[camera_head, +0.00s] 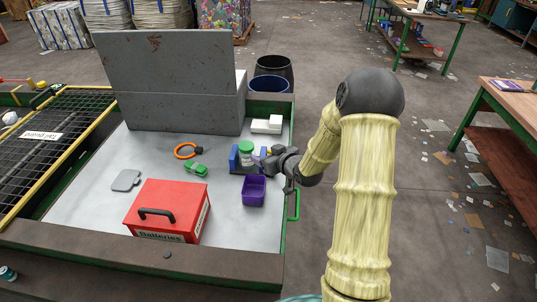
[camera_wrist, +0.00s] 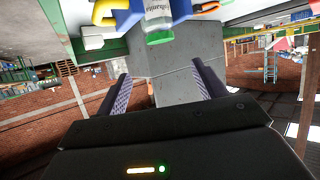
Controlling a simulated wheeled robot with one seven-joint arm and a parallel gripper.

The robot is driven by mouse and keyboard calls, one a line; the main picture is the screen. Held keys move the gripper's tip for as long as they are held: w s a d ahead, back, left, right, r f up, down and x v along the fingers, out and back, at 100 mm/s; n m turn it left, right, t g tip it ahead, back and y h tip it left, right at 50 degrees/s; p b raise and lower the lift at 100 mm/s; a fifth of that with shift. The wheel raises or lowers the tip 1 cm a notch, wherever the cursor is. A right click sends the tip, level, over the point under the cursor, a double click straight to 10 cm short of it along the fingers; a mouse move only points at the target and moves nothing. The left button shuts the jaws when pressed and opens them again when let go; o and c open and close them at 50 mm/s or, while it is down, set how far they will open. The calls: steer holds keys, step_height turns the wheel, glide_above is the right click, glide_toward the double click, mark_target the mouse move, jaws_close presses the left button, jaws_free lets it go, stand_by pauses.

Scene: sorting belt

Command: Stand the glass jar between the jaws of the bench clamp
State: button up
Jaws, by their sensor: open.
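The glass jar (camera_head: 246,159), with a green lid (camera_head: 246,147), stands upright between the blue jaws of the bench clamp (camera_head: 234,159), as far as I can see. In the wrist view the picture is upside down; the jar (camera_wrist: 157,14) shows its label and green lid, with a blue jaw (camera_wrist: 181,10) on either side of it. My gripper (camera_head: 263,161) is just right of the clamp. Its two fingers (camera_wrist: 162,74) are spread with nothing between them, and the jar is apart from them. The jar's base is hidden.
A purple bin (camera_head: 254,192) stands just in front of the clamp. A white block (camera_head: 266,126) lies behind it. An orange ring (camera_head: 186,151), a green toy car (camera_head: 195,169) and a red batteries box (camera_head: 160,205) lie to the left. A tall grey panel (camera_head: 165,65) closes the back.

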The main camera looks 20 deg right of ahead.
steer(key=s+a+r+m+g+h, duration=0.1)
steer(key=s+g, duration=0.4)
steer(key=s, duration=0.9)
steer(key=s+a+r+m+g+h, duration=0.2)
steer(key=s+g, duration=0.3)
steer(key=s, duration=0.8)
steer(key=shift+s+a+r+m+h, duration=0.35)
steer(key=shift+a+h, duration=0.25)
steer(key=shift+a, duration=0.1)
steer(key=shift+c, duration=0.4)
